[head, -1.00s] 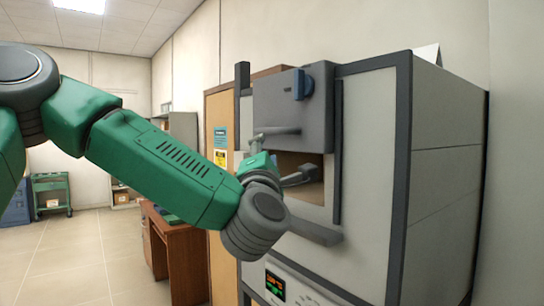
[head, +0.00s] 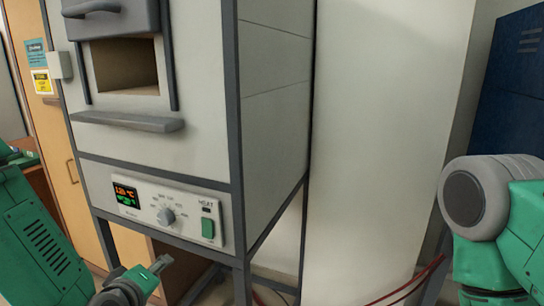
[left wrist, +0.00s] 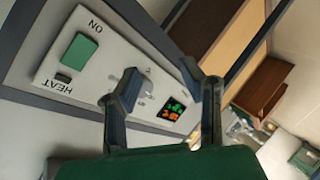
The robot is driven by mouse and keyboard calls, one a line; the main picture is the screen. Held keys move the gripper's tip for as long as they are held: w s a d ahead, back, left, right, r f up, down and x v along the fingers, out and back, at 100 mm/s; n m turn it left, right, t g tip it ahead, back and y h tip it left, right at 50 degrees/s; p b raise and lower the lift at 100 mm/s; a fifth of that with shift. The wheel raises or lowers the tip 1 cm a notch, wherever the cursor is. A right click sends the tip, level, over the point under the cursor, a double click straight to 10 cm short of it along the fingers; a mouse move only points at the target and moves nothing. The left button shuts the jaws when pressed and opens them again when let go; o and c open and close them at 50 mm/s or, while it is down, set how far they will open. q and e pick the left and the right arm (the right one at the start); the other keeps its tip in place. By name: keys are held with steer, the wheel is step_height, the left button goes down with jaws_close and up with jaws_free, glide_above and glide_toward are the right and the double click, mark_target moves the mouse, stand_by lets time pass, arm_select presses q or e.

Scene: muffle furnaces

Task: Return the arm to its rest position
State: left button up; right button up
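My left arm comes in at the lower left of the head view. Its gripper (head: 156,270) is low, in front of the furnace (head: 272,60) and below its control panel (head: 190,212) in the picture. In the left wrist view the two fingers of the left gripper (left wrist: 168,95) stand apart with nothing between them, and the tilted control panel (left wrist: 65,90) shows behind them. A green part of my right arm (head: 495,225) is at the right edge; its gripper is outside the picture.
The furnace door (head: 110,18) is raised and the chamber (head: 125,68) is open, with nothing seen inside. A ledge (head: 128,121) juts out below it. A blue cabinet (head: 510,85) stands at the right. Red cables (head: 410,283) lie near the floor.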

arm_select(q)
steer(key=s+a+f+m+g+b, duration=0.1)
steer(key=s+f+m+g+b, duration=0.2)
steer(key=s+f, duration=0.65)
steer(key=s+f+m+g+b, duration=0.1)
steer(key=s+f+m+g, duration=0.45)
steer(key=f, duration=0.75)
steer(key=s+a+f+m+g+b, duration=0.1)
steer(key=s+f, duration=0.3)
steer(key=s, duration=0.4)
steer(key=s+a+f+m+g+b, duration=0.1)
steer(key=s+a+f+g+b, duration=0.1)
steer(key=s, duration=0.6)
step_height(320, 180, down, 3)
steer(key=shift+s+a+r+m+g, duration=0.2)
steer(key=shift+a+m+g, duration=0.15)
steer(key=shift+g, duration=0.1)
steer(key=shift+w, duration=0.15)
